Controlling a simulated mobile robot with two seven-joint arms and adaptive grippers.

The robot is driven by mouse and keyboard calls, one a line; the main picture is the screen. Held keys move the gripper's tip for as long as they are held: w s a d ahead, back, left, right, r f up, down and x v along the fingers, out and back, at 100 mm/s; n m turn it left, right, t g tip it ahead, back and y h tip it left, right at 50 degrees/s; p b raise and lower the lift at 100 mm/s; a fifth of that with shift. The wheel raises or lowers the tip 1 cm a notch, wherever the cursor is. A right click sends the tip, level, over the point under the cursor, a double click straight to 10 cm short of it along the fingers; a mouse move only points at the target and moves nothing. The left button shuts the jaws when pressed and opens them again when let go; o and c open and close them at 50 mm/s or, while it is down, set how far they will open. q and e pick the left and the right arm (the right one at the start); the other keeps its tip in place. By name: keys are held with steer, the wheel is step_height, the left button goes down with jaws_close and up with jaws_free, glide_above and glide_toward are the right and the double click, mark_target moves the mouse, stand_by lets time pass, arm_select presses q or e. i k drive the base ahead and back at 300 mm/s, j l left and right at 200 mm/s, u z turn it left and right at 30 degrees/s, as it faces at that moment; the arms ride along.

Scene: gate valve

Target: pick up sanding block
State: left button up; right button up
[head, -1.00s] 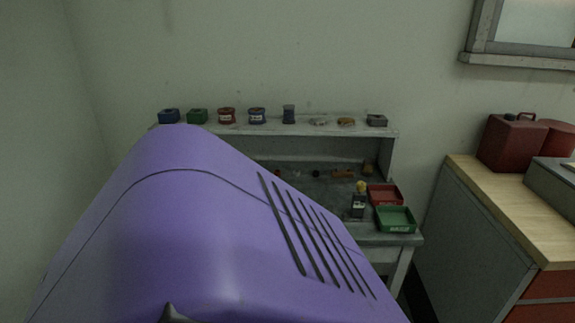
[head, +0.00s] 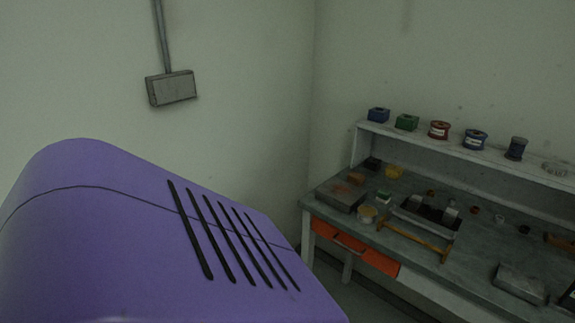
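I cannot single out the sanding block for certain. A small brown block (head: 356,178) lies at the back left of the workbench, near a grey box-like piece (head: 340,196) with a reddish patch on top. A flat grey block (head: 520,284) lies near the bench's front at the right. Either is too small or dark to name surely. Neither of my grippers shows in the head view.
The workbench (head: 405,190) stands against the wall at right, with spools and small boxes on its shelf (head: 450,147). A tray (head: 425,215) and orange-handled frame tool (head: 412,242) lie on it. An orange drawer (head: 352,247) is below. A purple slotted shell hides the lower left.

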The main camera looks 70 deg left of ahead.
mark_target(355, 178)
steer(key=u, duration=1.7)
steer(key=i+j, duration=0.2)
steer(key=j, duration=0.2)
steer(key=i+j, duration=0.25)
steer(key=j, duration=0.15)
steer(key=i+j, duration=0.2)
steer(key=j, duration=0.2)
steer(key=z, duration=0.05)
